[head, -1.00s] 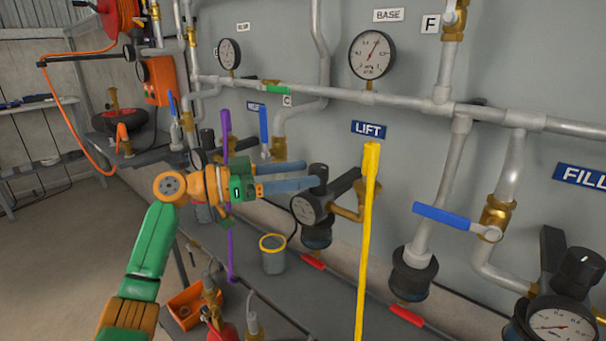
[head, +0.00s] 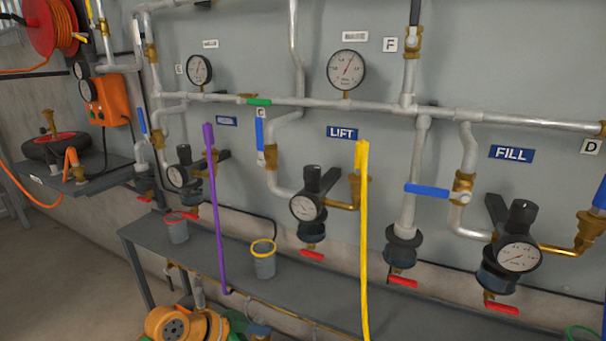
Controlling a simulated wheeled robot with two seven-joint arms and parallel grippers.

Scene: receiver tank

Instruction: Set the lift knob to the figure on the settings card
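The lift knob (head: 312,177) is a black cap on top of the regulator under the blue LIFT sign (head: 342,132). I cannot read its setting. The regulator's small round gauge (head: 304,208) faces me, its figures too small to read. No gripper touches the knob. My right gripper is out of view. I cannot make out a settings card.
A yellow upright strip (head: 363,250) stands just right of the lift regulator, and a purple one (head: 215,215) to its left. A grey shelf (head: 200,247) carries a yellow-rimmed cup (head: 264,262). The FILL regulator (head: 515,250) is at right. Space before the lift knob is clear.

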